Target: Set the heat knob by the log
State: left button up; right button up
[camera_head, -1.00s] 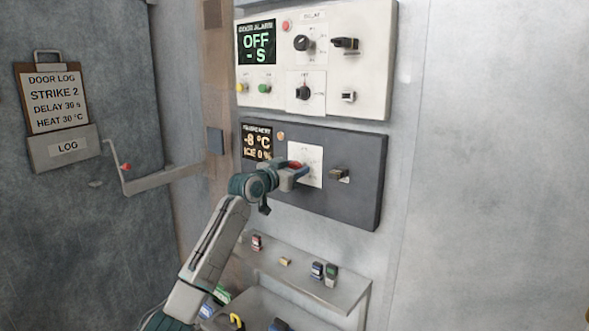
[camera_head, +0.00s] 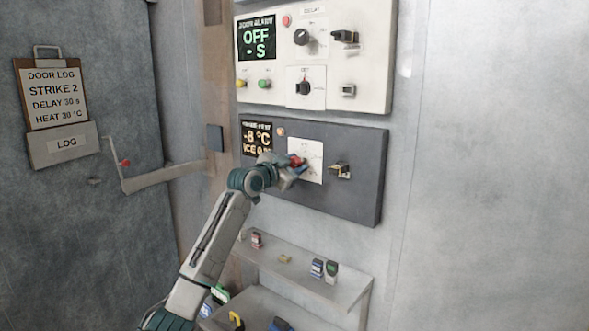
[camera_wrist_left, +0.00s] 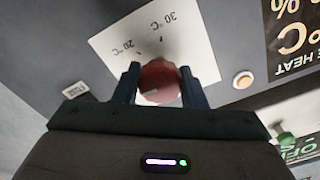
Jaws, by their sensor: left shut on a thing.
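The heat knob is red and shows between my fingers in the left wrist view (camera_wrist_left: 160,82), in front of a white dial plate (camera_wrist_left: 115,42) marked 20 °C and 30 °C. My left gripper (camera_head: 293,168) is at the grey heater panel (camera_head: 355,205) and is shut on the knob. The exact setting of the knob is hard to read. The door log (camera_head: 57,95) hangs at the left and reads STRIKE 2, DELAY 30 s, HEAT 30 °C. The heater display (camera_head: 257,138) reads -8 °C. My right gripper does not show.
The white door alarm panel (camera_head: 370,90) with several knobs and buttons is above the heater panel. A metal shelf (camera_head: 310,282) with small items is below. A door handle (camera_head: 165,178) sticks out at the left.

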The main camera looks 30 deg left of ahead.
pick_arm(q)
jog(key=m+b, duration=0.1)
jog(key=m, duration=0.4)
jog(key=shift+f+m, duration=0.1)
jog(key=shift+m, duration=0.2)
jog(key=m+b, duration=0.1)
jog(key=m, duration=0.4)
jog(key=shift+m, duration=0.3)
jog(key=m+b, duration=0.1)
jog(key=m, duration=1)
jog(key=shift+m+b, duration=0.3)
jog(key=shift+m, duration=0.1)
jog(key=o, duration=1)
